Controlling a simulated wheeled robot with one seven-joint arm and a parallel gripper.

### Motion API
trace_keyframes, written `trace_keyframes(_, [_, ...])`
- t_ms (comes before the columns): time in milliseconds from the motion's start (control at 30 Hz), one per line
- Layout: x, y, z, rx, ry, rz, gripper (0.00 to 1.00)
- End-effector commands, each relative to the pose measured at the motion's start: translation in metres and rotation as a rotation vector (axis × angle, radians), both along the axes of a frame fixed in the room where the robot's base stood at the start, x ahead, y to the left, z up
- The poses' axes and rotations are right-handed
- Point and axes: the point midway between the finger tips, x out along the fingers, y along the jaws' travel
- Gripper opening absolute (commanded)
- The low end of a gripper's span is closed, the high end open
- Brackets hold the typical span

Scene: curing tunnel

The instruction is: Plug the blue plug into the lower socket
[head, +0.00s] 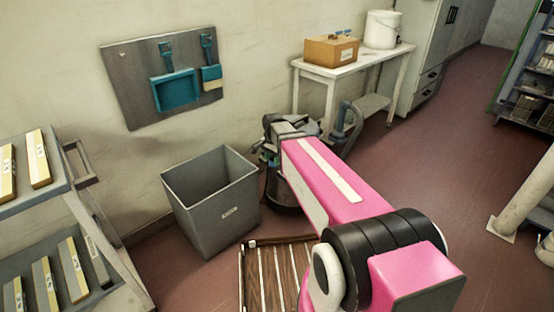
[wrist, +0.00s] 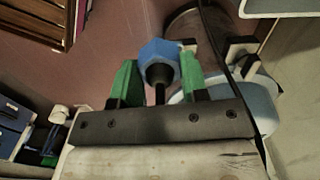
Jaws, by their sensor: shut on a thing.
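The blue plug (wrist: 152,50) is hexagonal, with a dark round opening and a short black stem facing the wrist camera. My gripper (wrist: 160,68) has green fingers and is shut on the plug, one finger on each side. In the head view my pink arm reaches away toward the wall, and its dark wrist covers the plug and most of the fingers. No socket can be made out in either view, so I cannot tell how far the plug is from the lower one.
A grey bin (head: 225,225) stands left of my arm, beside a slatted wooden pallet (head: 246,280). A white table (head: 385,58) stands behind. The red floor is clear at right, before a pale post (head: 525,190).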

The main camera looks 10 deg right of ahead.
Motion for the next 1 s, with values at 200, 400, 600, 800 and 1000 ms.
trace_keyframes(200, [-0.005, -0.026, 0.069, 0.000, -0.006, 0.239, 0.20])
trace_keyframes(400, [-0.016, -0.051, 0.133, -0.001, -0.005, 0.486, 0.20])
trace_keyframes(600, [-0.030, -0.071, 0.185, -0.001, -0.003, 0.704, 0.20])
trace_keyframes(800, [-0.040, -0.082, 0.213, -0.001, -0.001, 0.831, 0.20])
trace_keyframes(1000, [-0.042, -0.085, 0.219, 0.000, 0.000, 0.864, 0.20])
